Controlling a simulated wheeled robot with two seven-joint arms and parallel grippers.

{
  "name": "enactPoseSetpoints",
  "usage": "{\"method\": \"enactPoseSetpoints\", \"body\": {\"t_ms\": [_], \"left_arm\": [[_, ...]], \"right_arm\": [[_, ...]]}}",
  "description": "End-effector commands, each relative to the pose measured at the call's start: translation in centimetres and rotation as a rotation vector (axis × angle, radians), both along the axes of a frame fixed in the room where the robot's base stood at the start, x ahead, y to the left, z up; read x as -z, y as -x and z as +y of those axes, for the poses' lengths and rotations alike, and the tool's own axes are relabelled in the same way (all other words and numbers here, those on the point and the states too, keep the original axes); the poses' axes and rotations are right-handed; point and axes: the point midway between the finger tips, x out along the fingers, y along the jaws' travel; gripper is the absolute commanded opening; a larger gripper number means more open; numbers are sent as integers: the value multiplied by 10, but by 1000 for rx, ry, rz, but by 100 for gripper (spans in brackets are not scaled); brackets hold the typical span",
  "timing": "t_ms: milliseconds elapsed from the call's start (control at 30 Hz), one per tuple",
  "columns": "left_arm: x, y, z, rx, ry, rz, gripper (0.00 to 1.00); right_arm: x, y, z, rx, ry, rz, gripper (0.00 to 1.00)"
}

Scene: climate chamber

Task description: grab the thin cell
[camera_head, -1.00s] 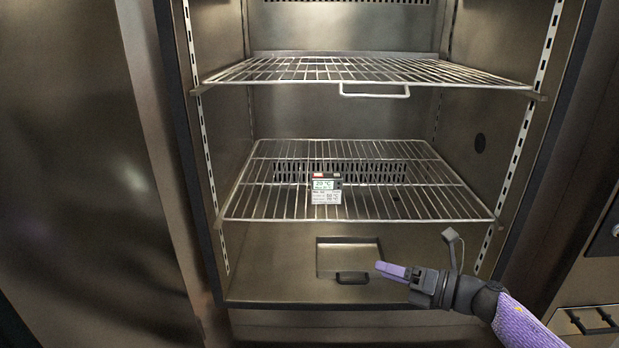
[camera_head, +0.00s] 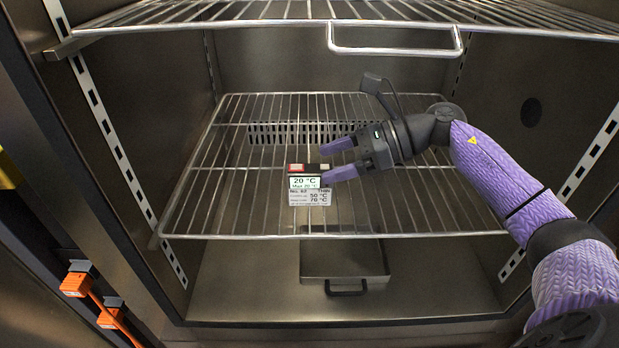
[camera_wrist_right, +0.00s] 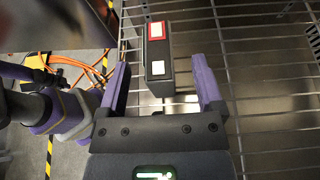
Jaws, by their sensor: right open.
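The thin cell (camera_head: 309,185) is a small dark block with a 20 °C display and a printed label marked THIN. It rests on the lower wire shelf (camera_head: 185,222), and its top shows red and white patches. In the right wrist view the cell (camera_wrist_right: 158,60) lies in line with the gap between the fingers, its near part between them. My right gripper (camera_head: 325,162) is open and empty at the cell's right side; its nearer fingertip overlaps the cell's right edge in the head view. I cannot tell whether they touch. My left gripper is not in the head view.
An upper wire shelf with a front handle (camera_head: 395,52) hangs above the lower one. A shallow tray (camera_head: 343,260) with a black handle lies on the chamber floor. Perforated side rails flank the opening. Orange-handled items (camera_head: 76,284) are at the lower left. The lower shelf is otherwise bare.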

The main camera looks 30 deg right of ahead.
Motion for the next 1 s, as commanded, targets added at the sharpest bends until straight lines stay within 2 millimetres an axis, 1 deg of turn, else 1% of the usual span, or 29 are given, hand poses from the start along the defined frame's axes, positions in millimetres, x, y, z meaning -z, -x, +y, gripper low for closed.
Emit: {"method": "enactPoseSetpoints", "body": {"t_ms": [33,100,200,433,467,500,567,600,667,700,767,800,833,867,1000], "left_arm": [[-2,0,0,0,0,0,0],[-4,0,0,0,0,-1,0],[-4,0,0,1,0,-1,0],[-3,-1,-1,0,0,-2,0],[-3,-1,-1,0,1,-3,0],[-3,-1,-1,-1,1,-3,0],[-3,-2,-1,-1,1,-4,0],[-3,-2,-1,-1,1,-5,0],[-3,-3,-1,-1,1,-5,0],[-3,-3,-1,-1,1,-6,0],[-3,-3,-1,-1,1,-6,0],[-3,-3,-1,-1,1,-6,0],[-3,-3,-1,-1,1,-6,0],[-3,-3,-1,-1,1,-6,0],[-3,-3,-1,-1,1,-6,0]], "right_arm": [[1,-4,10,-3,-3,-3,85],[5,-10,23,-2,-5,-3,85],[12,-17,33,0,-3,-2,85],[14,-19,35,2,-2,0,85],[14,-19,35,2,-2,0,81],[14,-19,35,2,-2,0,73],[14,-19,35,2,-2,0,60],[14,-19,35,2,-2,0,51],[14,-19,35,2,-2,0,39],[14,-19,35,2,-3,1,30],[14,-19,35,2,-3,1,18],[14,-19,35,2,-3,1,9],[14,-19,35,2,-3,1,3],[14,-19,35,2,-3,1,0],[14,-19,35,2,-3,1,0]]}}
